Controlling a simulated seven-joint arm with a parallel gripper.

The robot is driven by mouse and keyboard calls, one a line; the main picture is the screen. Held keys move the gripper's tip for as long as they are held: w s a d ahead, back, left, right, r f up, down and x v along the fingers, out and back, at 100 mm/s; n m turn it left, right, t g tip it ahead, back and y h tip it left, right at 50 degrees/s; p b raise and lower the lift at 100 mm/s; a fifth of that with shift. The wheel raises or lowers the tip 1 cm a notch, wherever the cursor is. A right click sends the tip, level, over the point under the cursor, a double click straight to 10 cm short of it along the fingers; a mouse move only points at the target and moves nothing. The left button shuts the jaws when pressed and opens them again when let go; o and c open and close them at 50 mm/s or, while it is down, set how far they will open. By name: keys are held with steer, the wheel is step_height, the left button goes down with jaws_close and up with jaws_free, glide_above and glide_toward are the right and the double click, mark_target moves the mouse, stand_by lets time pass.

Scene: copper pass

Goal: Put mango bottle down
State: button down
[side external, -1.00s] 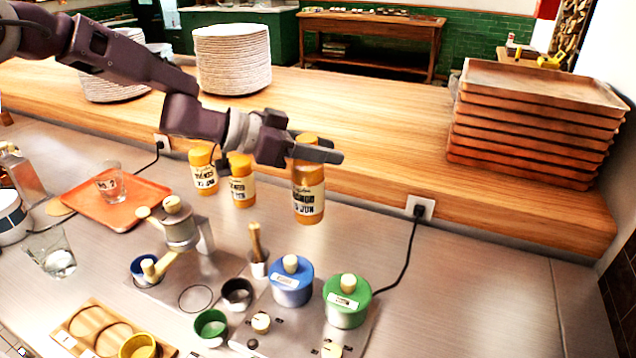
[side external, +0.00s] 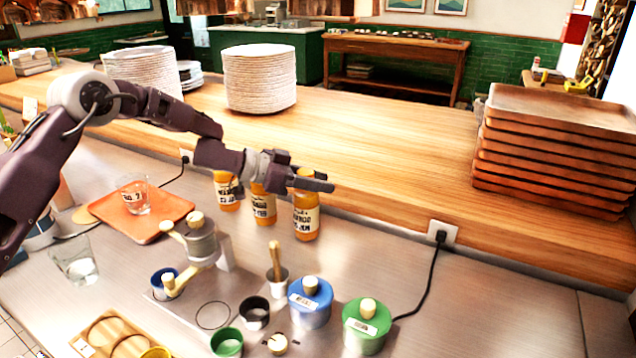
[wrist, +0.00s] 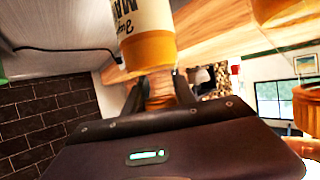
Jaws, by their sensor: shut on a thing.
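The mango bottle (side external: 306,218), orange with a cream label and dark print, is upright at the right end of a row of bottles. My gripper (side external: 316,182) is shut on its neck from the side. The bottle's base is at or very near the steel counter; I cannot tell whether it touches. In the wrist view the two fingers (wrist: 160,92) close on the neck, and the mango bottle (wrist: 148,45) appears upside down with part of its label showing.
Two similar orange bottles, one (side external: 226,192) and another (side external: 263,206), stand close to the left. A blue canister (side external: 310,305) and a green canister (side external: 366,328) stand in front. The wooden ledge (side external: 400,180) rises behind. The counter to the right is clear except for a black cable (side external: 425,280).

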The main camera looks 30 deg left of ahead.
steer(key=c, duration=1)
jaws_free()
steer(key=shift+f, duration=0.1)
steer(key=shift+r, duration=0.2)
steer(key=v, duration=1.2)
steer(key=shift+f, duration=0.15)
